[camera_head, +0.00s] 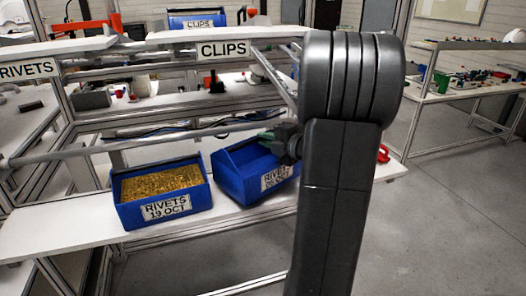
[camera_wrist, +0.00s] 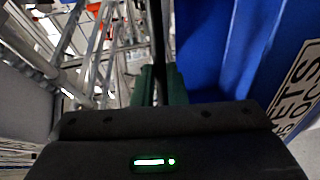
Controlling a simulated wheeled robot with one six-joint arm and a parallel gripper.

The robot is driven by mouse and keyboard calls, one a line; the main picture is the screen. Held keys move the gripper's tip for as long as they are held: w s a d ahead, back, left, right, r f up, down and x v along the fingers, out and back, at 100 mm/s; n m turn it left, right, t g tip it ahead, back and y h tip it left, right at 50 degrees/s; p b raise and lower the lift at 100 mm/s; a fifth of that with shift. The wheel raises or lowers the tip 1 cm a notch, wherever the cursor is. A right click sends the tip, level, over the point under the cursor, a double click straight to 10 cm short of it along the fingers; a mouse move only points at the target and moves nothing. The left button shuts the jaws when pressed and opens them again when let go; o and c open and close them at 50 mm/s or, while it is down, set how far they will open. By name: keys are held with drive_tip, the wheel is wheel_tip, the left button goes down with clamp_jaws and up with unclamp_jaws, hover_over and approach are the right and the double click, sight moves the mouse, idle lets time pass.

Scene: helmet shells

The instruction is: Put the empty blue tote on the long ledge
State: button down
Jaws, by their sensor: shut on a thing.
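The empty blue tote (camera_head: 232,180) is at the middle of the head view, turned and tilted, with a white RIVETS label on its front. Its inside shows bare blue. My gripper (camera_head: 268,136) is shut on its upper rim at the back right; my arm hides part of its right side. In the wrist view the tote (camera_wrist: 205,55) fills the right side, beside my green fingers (camera_wrist: 160,82). A long white ledge (camera_head: 60,222) runs below the tote. I cannot tell whether the tote touches it.
A blue tote full of brass rivets (camera_head: 160,182), labelled RIVETS 19 OCT, stands on the ledge just left of the empty one. A rail (camera_head: 110,147) and shelves labelled RIVETS and CLIPS are behind. The ledge's left part is clear. A red thing (camera_head: 384,153) is right of my arm.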

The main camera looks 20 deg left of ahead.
wheel_tip(320, 180, down, 3)
drive_tip(key=shift+r, duration=0.1)
drive_tip(key=c, duration=1.5)
unclamp_jaws()
drive_tip(key=shift+o, duration=0.2)
drive_tip(key=b+v, duration=0.1)
drive_tip(key=v, duration=1.1)
drive_tip(key=shift+a, duration=0.15)
drive_tip(key=p+x, duration=0.1)
drive_tip(key=x, duration=1.1)
